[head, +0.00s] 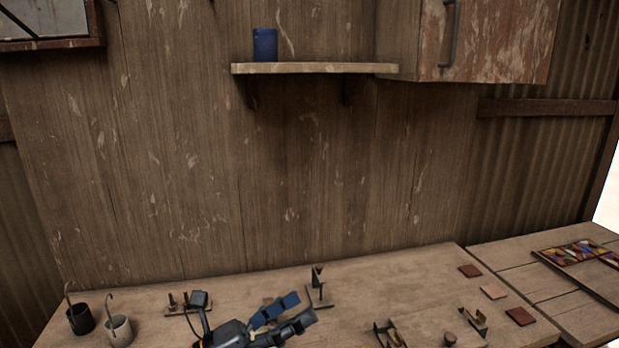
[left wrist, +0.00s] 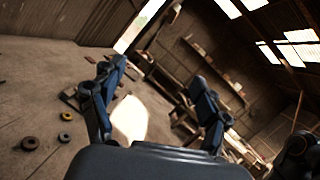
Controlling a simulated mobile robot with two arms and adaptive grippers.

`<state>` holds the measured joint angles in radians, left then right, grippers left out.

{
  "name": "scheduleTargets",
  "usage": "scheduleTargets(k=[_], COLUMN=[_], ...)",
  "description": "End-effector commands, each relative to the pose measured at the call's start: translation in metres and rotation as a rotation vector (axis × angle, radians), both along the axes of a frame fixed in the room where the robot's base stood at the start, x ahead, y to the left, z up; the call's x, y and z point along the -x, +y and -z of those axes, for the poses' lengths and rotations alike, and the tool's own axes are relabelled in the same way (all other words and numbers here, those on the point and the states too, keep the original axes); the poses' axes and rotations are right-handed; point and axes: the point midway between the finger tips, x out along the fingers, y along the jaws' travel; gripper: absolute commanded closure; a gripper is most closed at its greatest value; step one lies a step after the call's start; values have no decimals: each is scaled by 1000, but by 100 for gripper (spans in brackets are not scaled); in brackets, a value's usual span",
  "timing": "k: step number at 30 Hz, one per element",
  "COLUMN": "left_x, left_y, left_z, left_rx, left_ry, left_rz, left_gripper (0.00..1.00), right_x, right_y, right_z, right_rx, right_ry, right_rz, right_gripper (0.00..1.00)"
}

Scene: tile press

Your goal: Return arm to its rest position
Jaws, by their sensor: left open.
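My left gripper (head: 300,309) is low in the middle of the head view, over the wooden workbench (head: 250,288). Its two blue-tipped fingers point right and stand apart with nothing between them. In the left wrist view the left gripper (left wrist: 160,75) is also open and empty, fingers spread and the room behind them. A small metal stand (head: 319,290) is just beyond the fingertips in the head view; I cannot tell whether they touch. My right gripper is not in view.
Two small buckets (head: 118,330) stand at the bench's left. Square tiles (head: 493,292) lie at the right, near metal brackets (head: 475,320). A side table (head: 540,280) holds a colourful tray (head: 572,253).

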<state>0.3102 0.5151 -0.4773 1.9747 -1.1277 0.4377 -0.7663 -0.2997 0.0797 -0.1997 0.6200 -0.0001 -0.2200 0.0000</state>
Motion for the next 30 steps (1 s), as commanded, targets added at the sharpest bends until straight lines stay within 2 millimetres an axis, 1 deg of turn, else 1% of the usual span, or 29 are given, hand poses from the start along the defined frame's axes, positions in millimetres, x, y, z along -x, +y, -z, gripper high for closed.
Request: scheduleTargets(k=[1, 2, 3, 5, 6, 8, 9, 11, 12, 14, 15, 17, 18, 20, 21, 24, 26, 27, 29, 30], left_x=[-4, -8, -13, -21, -24, -27, -26, -20, -12, 6, 21, 48, 66, 92, 108, 147, 169, 183, 204, 218], left_y=[12, 22, 37, 62, 79, 105, 122, 145, 159, 176, 185, 193, 196, 198, 197, 195, 193, 191, 187, 185], left_z=[-7, -10, -11, -6, 3, 22, 40, 71, 94, 131, 156, 189, 208, 231, 244, 267, 278, 284, 291, 295], left_rx=[156, 248, 368, 546, 662, 830, 939, 1097, 1198, 1345, 1435, 1554, 1620, 1699, 1742, 1825, 1863, 1884, 1913, -1928], left_ry=[110, 179, 270, 413, 511, 662, 764, 917, 1019, 1173, 1274, 1410, 1488, 1591, 1649, 1773, 1834, 1874, 1929, -1961], left_rz=[-64, -102, -156, -240, -296, -385, -448, -543, -611, -721, -797, -908, -979, -1074, -1134, -1268, -1345, -1396, -1468, 1519], left_gripper=[25, 25, 25, 25, 25, 25, 25, 25, 25, 25, 25, 25, 25, 25, 25, 25, 25, 25, 25, 25], right_x=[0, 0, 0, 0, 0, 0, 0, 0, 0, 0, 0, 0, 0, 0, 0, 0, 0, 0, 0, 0], right_y=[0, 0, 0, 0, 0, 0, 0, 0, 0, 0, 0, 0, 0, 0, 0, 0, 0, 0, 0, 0], right_z=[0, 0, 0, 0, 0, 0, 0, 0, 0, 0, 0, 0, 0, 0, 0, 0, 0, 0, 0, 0], right_rx=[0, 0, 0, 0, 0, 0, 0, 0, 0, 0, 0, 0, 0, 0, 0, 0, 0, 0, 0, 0], right_ry=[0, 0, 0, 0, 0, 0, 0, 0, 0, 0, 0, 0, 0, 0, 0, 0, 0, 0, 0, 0], right_rz=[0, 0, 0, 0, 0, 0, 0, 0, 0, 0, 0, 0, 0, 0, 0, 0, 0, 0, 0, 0], right_gripper=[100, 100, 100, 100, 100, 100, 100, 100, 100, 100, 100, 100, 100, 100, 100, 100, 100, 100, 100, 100])
